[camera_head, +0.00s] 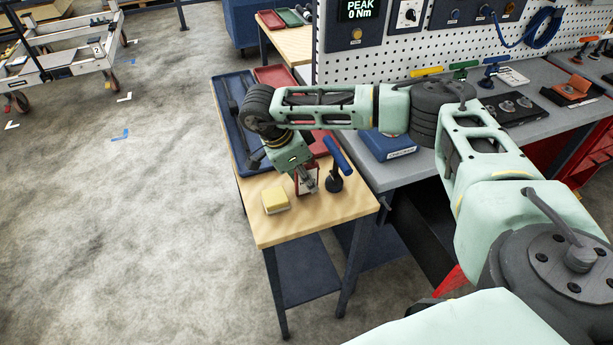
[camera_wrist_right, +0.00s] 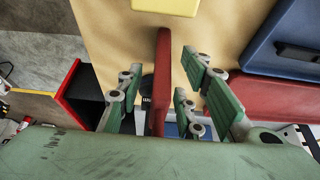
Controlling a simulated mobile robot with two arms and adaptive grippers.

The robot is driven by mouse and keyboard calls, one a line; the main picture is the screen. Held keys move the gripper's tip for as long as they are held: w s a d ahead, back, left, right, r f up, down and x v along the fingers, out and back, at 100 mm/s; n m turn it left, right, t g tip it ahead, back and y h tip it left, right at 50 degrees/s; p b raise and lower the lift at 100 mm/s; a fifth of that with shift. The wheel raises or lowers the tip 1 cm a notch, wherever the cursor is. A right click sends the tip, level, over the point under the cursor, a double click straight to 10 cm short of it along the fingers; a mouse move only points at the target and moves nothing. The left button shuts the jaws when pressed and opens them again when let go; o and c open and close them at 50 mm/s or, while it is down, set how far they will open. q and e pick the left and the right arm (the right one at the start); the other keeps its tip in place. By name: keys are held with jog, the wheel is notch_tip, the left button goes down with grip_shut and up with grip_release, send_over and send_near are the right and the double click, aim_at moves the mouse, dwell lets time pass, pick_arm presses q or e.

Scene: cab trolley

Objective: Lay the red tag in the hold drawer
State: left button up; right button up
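The red tag (camera_head: 316,171) stands upright on the small wooden table, partly covered by my right gripper (camera_head: 308,190) in the head view. In the right wrist view the red tag (camera_wrist_right: 162,80) shows edge-on between the spread green fingers of my right gripper (camera_wrist_right: 165,95), with a gap on each side. My right arm reaches in from the right and its gripper points down. A dark open box with a red rim (camera_wrist_right: 68,88), possibly the hold drawer, is at left in the right wrist view; I cannot tell for certain. My left gripper is not in view.
A yellow block (camera_head: 275,200) lies left of the gripper on the wooden table (camera_head: 310,224). A blue-handled tool (camera_head: 336,165) stands close to its right. A blue tray (camera_head: 238,130) lies behind. The grey bench (camera_head: 400,172) adjoins at right.

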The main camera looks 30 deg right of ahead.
grip_shut()
jog(key=shift+r, duration=0.15)
